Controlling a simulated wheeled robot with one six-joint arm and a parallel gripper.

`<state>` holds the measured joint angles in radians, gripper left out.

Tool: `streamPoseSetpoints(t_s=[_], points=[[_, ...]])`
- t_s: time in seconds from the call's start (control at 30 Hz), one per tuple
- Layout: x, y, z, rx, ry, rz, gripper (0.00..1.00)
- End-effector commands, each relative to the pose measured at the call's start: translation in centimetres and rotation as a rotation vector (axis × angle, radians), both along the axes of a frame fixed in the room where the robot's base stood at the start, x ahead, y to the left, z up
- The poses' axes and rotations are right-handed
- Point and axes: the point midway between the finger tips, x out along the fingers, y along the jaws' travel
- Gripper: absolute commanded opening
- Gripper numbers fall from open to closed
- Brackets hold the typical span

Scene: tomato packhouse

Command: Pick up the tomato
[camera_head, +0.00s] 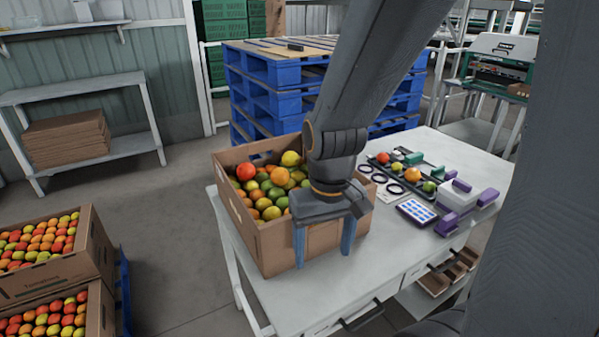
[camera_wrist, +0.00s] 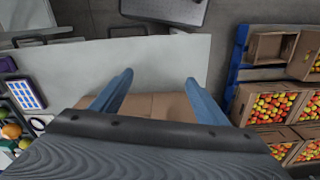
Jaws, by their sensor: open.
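Tomatoes in red, orange, yellow and green fill a cardboard box on the table; a red tomato (camera_head: 246,172) lies near the box's left back corner. The box (camera_head: 276,243) stands at the table's left end. More tomatoes lie in a dark tray (camera_head: 405,181) to its right, among them an orange one (camera_head: 412,174). My gripper (camera_head: 323,262) points down with its blue fingers apart and empty, in front of the box's near right side. In the wrist view, my gripper (camera_wrist: 157,90) is open over the box's cardboard (camera_wrist: 150,104) and the pale tabletop. My arm hides part of the box.
The white table (camera_head: 370,268) has clear room at its front. A blue-and-white card (camera_head: 417,211) and purple-and-white devices (camera_head: 459,194) lie to the right. Blue pallets (camera_head: 262,84) are stacked behind the table.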

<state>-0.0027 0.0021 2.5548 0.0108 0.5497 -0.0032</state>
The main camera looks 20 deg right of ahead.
Motion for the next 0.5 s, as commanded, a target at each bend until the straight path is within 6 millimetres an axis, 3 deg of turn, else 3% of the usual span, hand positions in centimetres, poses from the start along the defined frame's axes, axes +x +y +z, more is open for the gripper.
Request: streamPoseSetpoints(t_s=[0.03,0.27,0.5], points=[[0.1,0.0,1.2,0.001,-0.014,0.001,0.68],[1.8,-0.1,4.7,0.001,-0.096,0.008,0.68],[9.6,-0.1,5.8,0.031,-0.161,0.093,0.68]])
